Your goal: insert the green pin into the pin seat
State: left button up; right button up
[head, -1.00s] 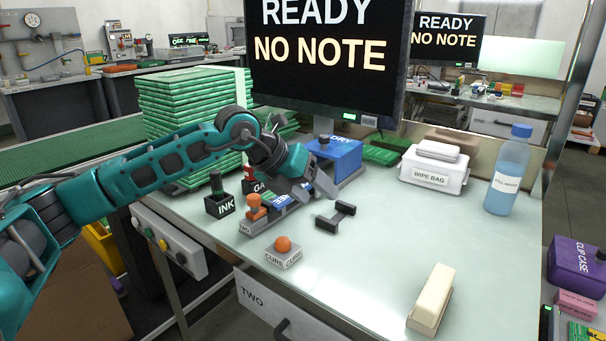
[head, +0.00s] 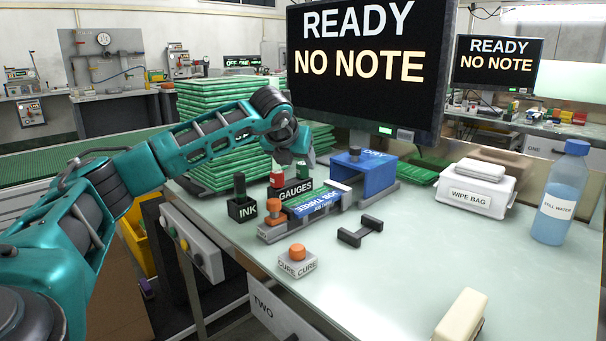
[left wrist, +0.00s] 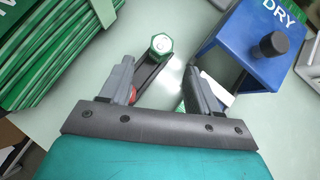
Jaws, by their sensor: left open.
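The green pin (left wrist: 161,44) has a hexagonal green head with a pale top in the left wrist view. In the head view a bit of its green (head: 303,171) shows beside a red pin (head: 277,176), at the black holder marked GAUGES (head: 296,190). My left gripper (left wrist: 158,66) is open, its fingers on either side just short of the green pin, with no grip on it. In the head view the left gripper (head: 300,150) is above the holder, its fingers mostly hidden. I cannot make out which part is the pin seat. My right gripper is not in view.
The INK pot (head: 242,209), JOB THREE piece (head: 318,203), blue DRY box (head: 378,176), CURE button block (head: 297,262) and black bracket (head: 360,231) stand close by. Green boards (head: 215,110) are stacked behind. The table's right front is mostly clear.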

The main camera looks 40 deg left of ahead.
aim_at(300, 167)
pick_arm(q)
jog(key=shift+b+x, duration=0.55)
jog(key=shift+x, duration=2.2)
jog(key=shift+w+a+r, duration=0.1)
jog(key=shift+r, duration=0.05)
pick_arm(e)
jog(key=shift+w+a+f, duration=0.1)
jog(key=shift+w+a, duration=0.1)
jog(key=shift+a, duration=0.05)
pick_arm(q)
jog(key=c, duration=1.1)
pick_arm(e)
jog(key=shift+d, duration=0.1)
